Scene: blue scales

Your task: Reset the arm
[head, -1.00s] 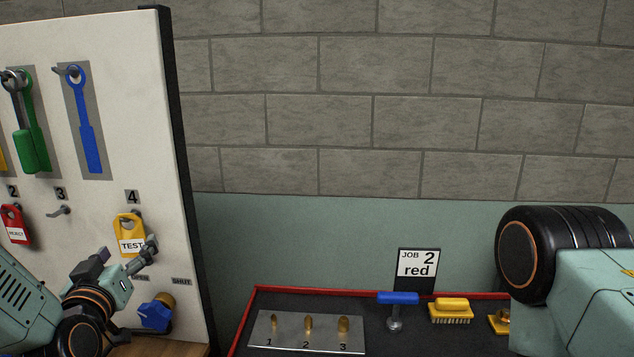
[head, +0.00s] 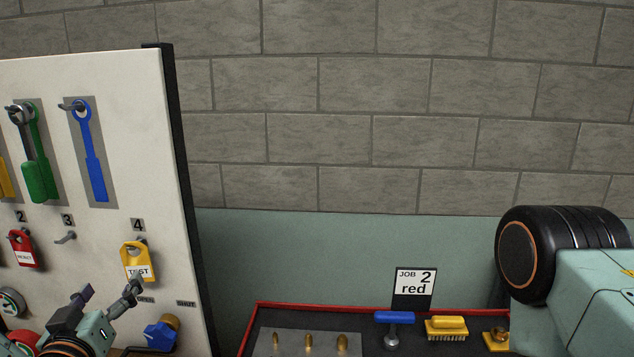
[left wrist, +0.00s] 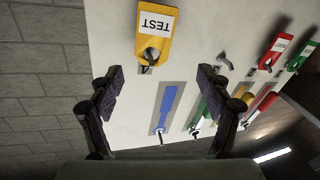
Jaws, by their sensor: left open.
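My left gripper (head: 106,293) is at the lower left of the head view, in front of the white board (head: 110,80). In the left wrist view its two fingers (left wrist: 157,92) are spread wide with nothing between them. The yellow TEST tag (head: 137,262) hangs on the hook under number 4, just above and beyond the fingertips. In the left wrist view the tag (left wrist: 157,35) is apart from both fingers. My right gripper does not show; part of my right arm is at the right edge.
Blue (head: 90,150) and green (head: 38,155) tools and a red tag (head: 22,248) hang on the board. A blue valve knob (head: 160,335) is below the TEST tag. A red-rimmed tray (head: 330,306) holds brushes, a blue-handled tool and brass pegs. Hook 3 (head: 65,238) is empty.

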